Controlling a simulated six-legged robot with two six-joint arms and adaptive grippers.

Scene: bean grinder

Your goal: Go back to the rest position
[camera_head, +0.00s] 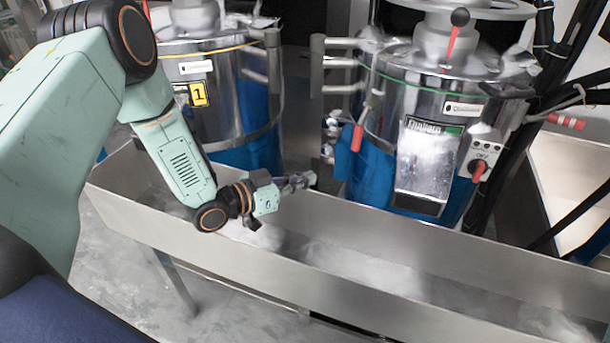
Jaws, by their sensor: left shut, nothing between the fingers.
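My left arm comes in from the left, and its gripper (299,181) hangs over the long metal trough, pointing right. The left gripper is shut and empty. It is in front of the gap between the two grinders and seems apart from both. My right gripper is not in view.
A long steel trough (300,275) runs across the front, with pale powder inside. Behind it stand a left grinder (215,95) with a yellow "1" label and a right grinder (385,120) with a red-handled lever and switch box. Dark pipes (540,90) rise at the right.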

